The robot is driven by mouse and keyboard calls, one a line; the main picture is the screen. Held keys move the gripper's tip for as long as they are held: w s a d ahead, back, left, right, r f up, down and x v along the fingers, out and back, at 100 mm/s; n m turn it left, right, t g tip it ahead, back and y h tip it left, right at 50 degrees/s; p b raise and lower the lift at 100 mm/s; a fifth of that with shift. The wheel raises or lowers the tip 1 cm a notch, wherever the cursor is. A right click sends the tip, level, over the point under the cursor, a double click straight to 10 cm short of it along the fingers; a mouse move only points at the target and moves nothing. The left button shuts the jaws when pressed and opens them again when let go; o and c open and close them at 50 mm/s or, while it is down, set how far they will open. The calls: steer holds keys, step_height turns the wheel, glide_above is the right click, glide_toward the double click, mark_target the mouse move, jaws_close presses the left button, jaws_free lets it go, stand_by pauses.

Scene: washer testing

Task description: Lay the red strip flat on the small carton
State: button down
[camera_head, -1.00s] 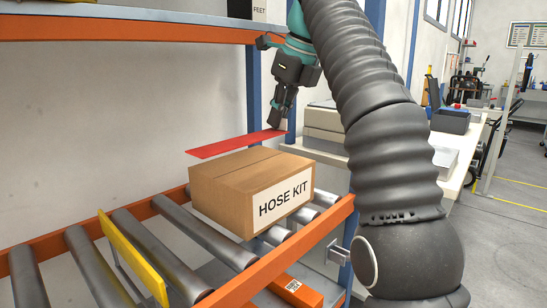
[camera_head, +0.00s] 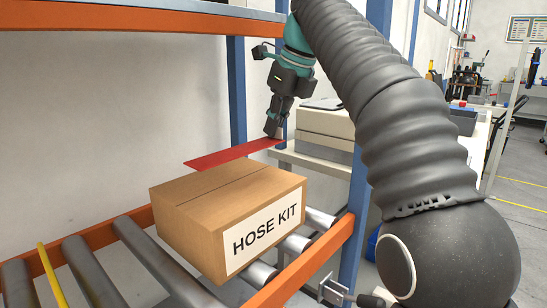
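The small carton (camera_head: 213,204) is brown with a white label reading HOSE KIT and sits on the roller shelf. The red strip (camera_head: 232,154) is long, thin and roughly level, and shows just above and behind the carton's back edge in the picture. My gripper (camera_head: 272,132) points down at the strip's right end, with its fingertips close together there. It appears shut on that end, holding the strip out to the left.
An orange-edged shelf (camera_head: 150,22) runs overhead. A blue upright (camera_head: 236,82) stands behind the strip, and another stands right of the carton. Rollers (camera_head: 150,262) lie left of the carton, with a yellow divider (camera_head: 52,277) at the lower left. Grey boxes (camera_head: 325,130) stand behind my gripper.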

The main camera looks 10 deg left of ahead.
mark_target(269, 170)
steer(key=shift+f+b, duration=0.5)
steer(key=shift+f, duration=2.95)
steer(key=shift+s+f, duration=0.1)
steer(key=shift+f, duration=0.05)
steer(key=c, duration=1.3)
jaws_free()
steer(key=p+v, duration=0.1)
steer(key=v, duration=1.1)
steer(key=shift+a, duration=0.1)
